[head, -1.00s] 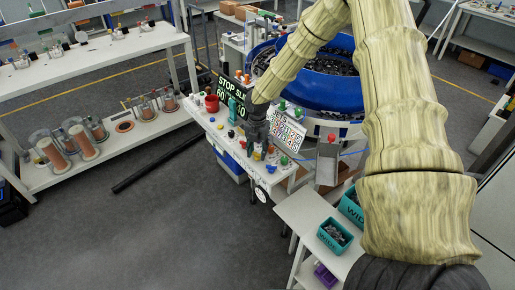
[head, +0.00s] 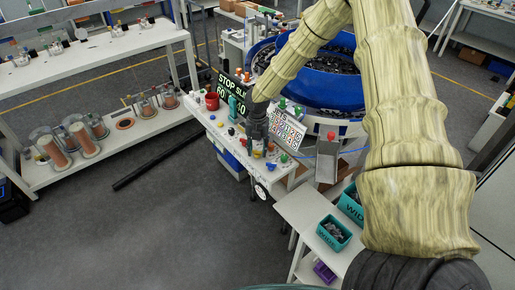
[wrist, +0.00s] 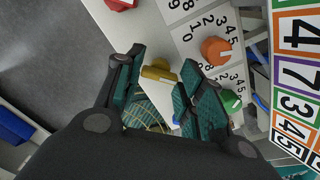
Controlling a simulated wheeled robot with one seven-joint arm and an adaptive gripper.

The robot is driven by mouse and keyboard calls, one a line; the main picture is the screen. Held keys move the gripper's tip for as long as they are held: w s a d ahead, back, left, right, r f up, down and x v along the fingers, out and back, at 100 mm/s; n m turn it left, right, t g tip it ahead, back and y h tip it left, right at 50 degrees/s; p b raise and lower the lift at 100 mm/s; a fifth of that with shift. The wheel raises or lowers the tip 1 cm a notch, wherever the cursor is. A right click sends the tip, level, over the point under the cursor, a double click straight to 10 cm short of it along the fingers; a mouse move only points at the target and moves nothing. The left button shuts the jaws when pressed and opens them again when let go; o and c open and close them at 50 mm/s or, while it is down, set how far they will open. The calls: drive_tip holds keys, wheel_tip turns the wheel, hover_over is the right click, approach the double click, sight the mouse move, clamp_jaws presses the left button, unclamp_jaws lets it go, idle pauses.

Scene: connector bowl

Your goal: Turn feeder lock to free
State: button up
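A control panel (head: 232,150) with several coloured knobs stands before my arm. In the wrist view a yellow knob (wrist: 158,74) with a bar-shaped grip sits between the fingertips of my gripper (wrist: 162,62). The fingers, with teal ribbed pads, are spread, with gaps visible on both sides of the knob. In the head view my gripper (head: 257,143) points down over the panel's front right part and hides some controls. I cannot read a label naming the feeder lock, nor tell whether the yellow knob is it.
An orange knob (wrist: 215,51) on a numbered dial and a green knob (wrist: 230,101) lie close to the right finger. A number board (head: 287,130) stands behind. A blue bowl feeder (head: 310,75) and a grey box with a red button (head: 327,157) are nearby.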

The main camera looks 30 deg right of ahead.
drive_tip(key=o, duration=0.3)
drive_tip(key=shift+o, duration=0.2)
wheel_tip(320, 180, up, 12)
idle(0.6)
drive_tip(key=shift+f, duration=0.1)
idle(0.4)
